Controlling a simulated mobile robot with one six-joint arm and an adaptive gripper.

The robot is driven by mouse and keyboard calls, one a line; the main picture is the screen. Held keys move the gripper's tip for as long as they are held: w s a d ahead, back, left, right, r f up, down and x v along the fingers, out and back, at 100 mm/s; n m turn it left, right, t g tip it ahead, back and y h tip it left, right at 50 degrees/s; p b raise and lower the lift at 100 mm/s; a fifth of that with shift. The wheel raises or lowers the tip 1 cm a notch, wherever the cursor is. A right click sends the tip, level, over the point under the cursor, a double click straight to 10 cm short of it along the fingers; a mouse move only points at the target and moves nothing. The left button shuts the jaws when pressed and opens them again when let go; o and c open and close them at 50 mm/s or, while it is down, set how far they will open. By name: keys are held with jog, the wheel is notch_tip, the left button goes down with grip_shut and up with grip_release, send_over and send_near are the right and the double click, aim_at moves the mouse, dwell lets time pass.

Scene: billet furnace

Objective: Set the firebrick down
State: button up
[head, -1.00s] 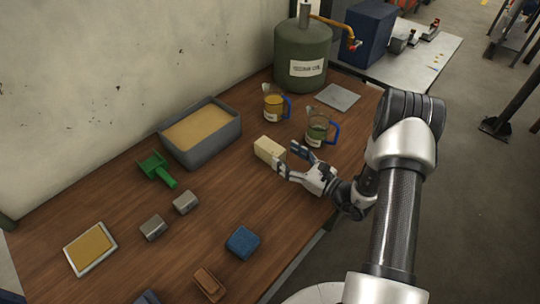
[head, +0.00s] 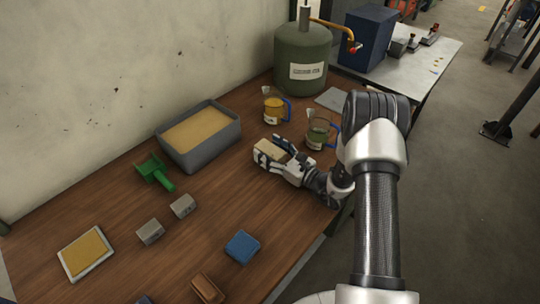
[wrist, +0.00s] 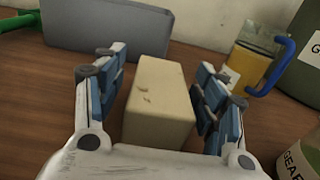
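The firebrick (head: 268,149), a cream block, is on the wooden table between the two amber and green jugs and the table's front edge. My gripper (head: 271,151) is around it, one finger on each side. In the wrist view the firebrick (wrist: 158,103) stands between the blue-padded fingers (wrist: 160,85). A strip of table shows between it and the left finger. The right finger is very close to it, and I cannot tell if they touch. The gripper looks open. The brick's underside is hidden.
A grey sand tray (head: 200,150) is behind to the left. The amber jug (head: 274,106) and green jug (head: 318,133) stand close behind and right. A green scoop (head: 155,172), two metal blocks (head: 182,206) and a blue block (head: 242,246) lie nearer. Table left of the gripper is clear.

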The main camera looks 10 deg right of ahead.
jog(key=c, duration=1.4)
jog(key=shift+r, duration=0.1)
